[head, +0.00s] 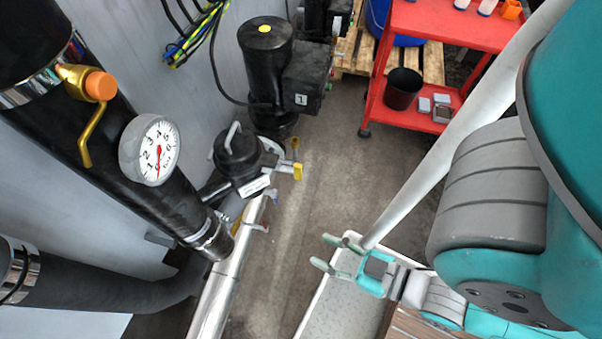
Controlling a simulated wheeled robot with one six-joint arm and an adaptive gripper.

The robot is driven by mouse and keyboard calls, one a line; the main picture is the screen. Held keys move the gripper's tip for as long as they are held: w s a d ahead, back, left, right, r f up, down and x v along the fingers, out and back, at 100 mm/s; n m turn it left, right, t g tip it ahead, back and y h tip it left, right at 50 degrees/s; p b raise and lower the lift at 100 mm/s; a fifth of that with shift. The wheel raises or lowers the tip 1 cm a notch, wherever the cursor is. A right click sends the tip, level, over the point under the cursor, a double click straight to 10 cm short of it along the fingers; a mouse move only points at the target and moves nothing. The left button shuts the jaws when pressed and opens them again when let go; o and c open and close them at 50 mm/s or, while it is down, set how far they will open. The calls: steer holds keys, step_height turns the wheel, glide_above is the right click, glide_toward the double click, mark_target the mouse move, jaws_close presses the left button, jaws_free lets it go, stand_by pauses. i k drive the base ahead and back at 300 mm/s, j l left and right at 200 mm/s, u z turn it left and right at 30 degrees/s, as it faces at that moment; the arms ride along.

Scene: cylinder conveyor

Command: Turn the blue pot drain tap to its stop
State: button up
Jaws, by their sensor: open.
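A small tap with a bluish handle (273,196) sits low beside the black pot (238,160), on the silver pipe side, left of centre in the head view. It is small, and its exact angle is hard to tell.
A silver pipe (222,290) runs down from the pot. A white tray-like surface (345,308) lies below my gripper. A gauge (150,150) and a brass tap (97,85) are on the thick black pipe at left. A red trolley (420,20) stands upper right. The floor between is clear.

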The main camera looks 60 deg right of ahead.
mark_target(273, 194)
steer(key=j+z, duration=0.25)
steer(key=z, duration=0.2)
steer(key=k+j+z, duration=0.1)
steer(key=j+z, duration=0.15)
steer(key=z, duration=0.2)
steer(key=k+j+z, duration=0.15)
steer(key=z, duration=0.3)
steer(key=k+j, duration=0.55)
steer(key=j, duration=0.25)
